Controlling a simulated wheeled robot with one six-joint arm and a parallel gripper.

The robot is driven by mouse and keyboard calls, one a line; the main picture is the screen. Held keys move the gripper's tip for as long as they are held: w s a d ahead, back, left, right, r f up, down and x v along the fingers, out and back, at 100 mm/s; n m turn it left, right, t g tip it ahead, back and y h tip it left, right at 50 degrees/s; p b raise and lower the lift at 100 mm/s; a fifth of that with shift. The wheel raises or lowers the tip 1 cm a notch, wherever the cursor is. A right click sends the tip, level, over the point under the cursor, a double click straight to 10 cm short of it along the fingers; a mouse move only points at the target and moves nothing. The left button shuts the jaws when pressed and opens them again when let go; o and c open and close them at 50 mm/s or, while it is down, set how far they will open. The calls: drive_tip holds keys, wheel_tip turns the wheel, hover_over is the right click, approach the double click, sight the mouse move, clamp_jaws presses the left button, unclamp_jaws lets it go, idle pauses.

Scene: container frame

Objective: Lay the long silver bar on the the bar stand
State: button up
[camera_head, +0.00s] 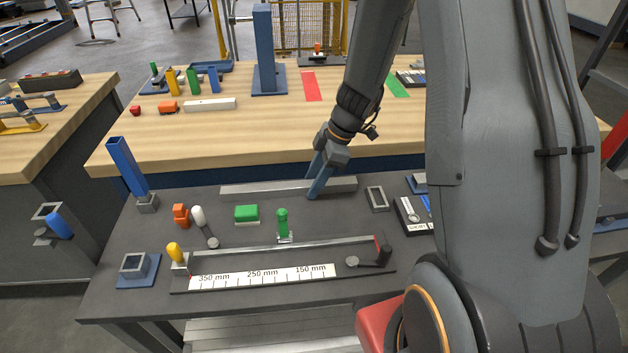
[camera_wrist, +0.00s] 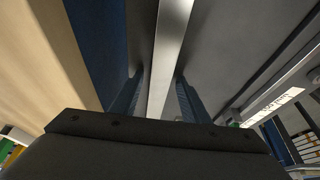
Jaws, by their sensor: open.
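The long silver bar (camera_head: 255,188) lies flat along the back edge of the dark front table. My gripper (camera_head: 315,184) is open and low over the bar, right of its middle, with its blue fingers pointing down. In the wrist view the bar (camera_wrist: 170,40) runs between the two fingers (camera_wrist: 160,98), one on each side, with dark gaps beside it. I cannot tell for sure which fixture is the bar stand; blue and yellow bracket-like pieces (camera_head: 22,122) on the left wooden table are partly cut off by the picture edge.
A ruler rail (camera_head: 262,277) lies in front. A green block (camera_head: 246,213), a green-handled piece (camera_head: 283,224) and a hollow grey frame (camera_head: 376,198) stand nearby. A tall blue post (camera_head: 264,50) rises from the wooden table (camera_head: 210,139) behind.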

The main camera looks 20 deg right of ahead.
drive_tip(key=b+v, duration=0.3)
drive_tip(key=v, duration=0.9)
drive_tip(key=s+a+f+m+h, duration=0.1)
drive_tip(key=s+a+m+h, duration=0.1)
drive_tip(key=s+m, duration=0.5)
drive_tip(key=s+a+f+m+h, duration=0.2)
drive_tip(key=s+m, duration=0.5)
drive_tip(key=m, duration=0.1)
drive_tip(key=shift+a+m, duration=0.3)
drive_tip(key=shift+m, duration=0.1)
drive_tip(key=shift+s+f, duration=0.1)
drive_tip(key=shift+s, duration=0.05)
